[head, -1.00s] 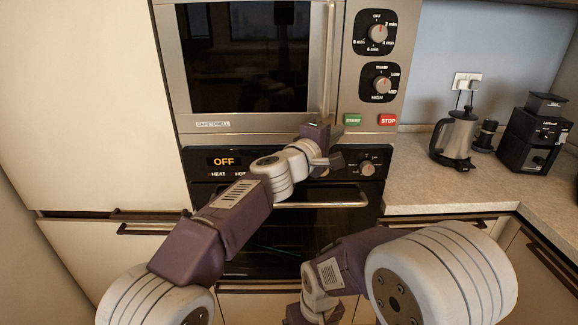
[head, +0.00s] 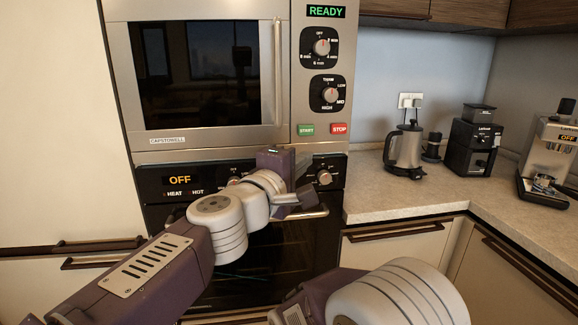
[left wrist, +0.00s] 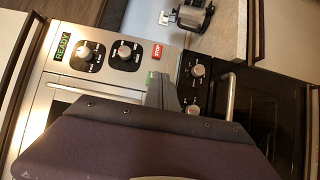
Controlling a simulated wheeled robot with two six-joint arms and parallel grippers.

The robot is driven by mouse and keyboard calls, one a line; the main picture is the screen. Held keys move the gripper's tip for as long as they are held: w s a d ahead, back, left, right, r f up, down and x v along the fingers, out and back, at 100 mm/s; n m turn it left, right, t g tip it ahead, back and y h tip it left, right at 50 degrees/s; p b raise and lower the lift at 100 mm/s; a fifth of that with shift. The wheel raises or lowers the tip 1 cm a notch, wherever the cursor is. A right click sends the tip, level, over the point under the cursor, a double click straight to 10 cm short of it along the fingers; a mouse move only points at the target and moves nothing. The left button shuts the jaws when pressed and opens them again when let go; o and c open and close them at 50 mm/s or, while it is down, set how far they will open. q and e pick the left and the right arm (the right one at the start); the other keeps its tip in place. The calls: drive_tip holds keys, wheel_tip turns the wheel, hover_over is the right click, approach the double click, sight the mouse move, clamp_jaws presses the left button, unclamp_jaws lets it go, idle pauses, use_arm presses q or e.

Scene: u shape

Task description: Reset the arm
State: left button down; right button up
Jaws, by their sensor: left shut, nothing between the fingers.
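My left arm reaches in from the lower left of the head view. Its gripper (head: 297,203) is shut and empty, in front of the oven's control strip and below the microwave. The left wrist view shows its fingers (left wrist: 162,92) together, with the microwave and oven panels beyond. My right arm shows only as a link at the bottom of the head view; its gripper is out of the picture.
The microwave (head: 157,142) has a closed door and a READY display. The oven (head: 155,180) below reads OFF. A kettle (head: 406,150), a black grinder (head: 473,146) and a coffee machine (head: 553,150) stand on the counter (head: 400,203). The counter's front is clear.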

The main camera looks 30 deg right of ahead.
use_arm(q)
drive_tip(key=w+a+f+n+t+y, duration=0.1)
drive_tip(key=w+a+f+t+y, duration=0.15)
drive_tip(key=w+a, duration=0.55)
drive_tip(key=w+a+f+n+t+y, duration=0.1)
drive_tip(key=w+a+f+n+y, duration=0.15)
drive_tip(key=w+a, duration=0.45)
drive_tip(key=s+a+f+m+g+y, duration=0.25)
drive_tip(key=a+f+y, duration=0.25)
drive_tip(key=a+f, duration=1.25)
drive_tip(key=s+a+f+m+g+y, duration=0.25)
drive_tip(key=s+a+f, duration=0.25)
drive_tip(key=s+f, duration=0.35)
drive_tip(key=s+a+f+m+g+y, duration=0.1)
drive_tip(key=s+a+f+m+g, duration=0.3)
drive_tip(key=s+f, duration=0.4)
drive_tip(key=s+a+f+m+g+y, duration=0.1)
drive_tip(key=s+a+f+g, duration=0.2)
drive_tip(key=s+a+f, duration=0.5)
wheel_tip(320, 180, up, 22)
drive_tip(key=s+d+p, duration=0.1)
drive_tip(key=d+p, duration=0.1)
drive_tip(key=p, duration=1.8)
drive_tip(key=shift+s+d+r, duration=0.15)
drive_tip(key=shift+s+d, duration=0.05)
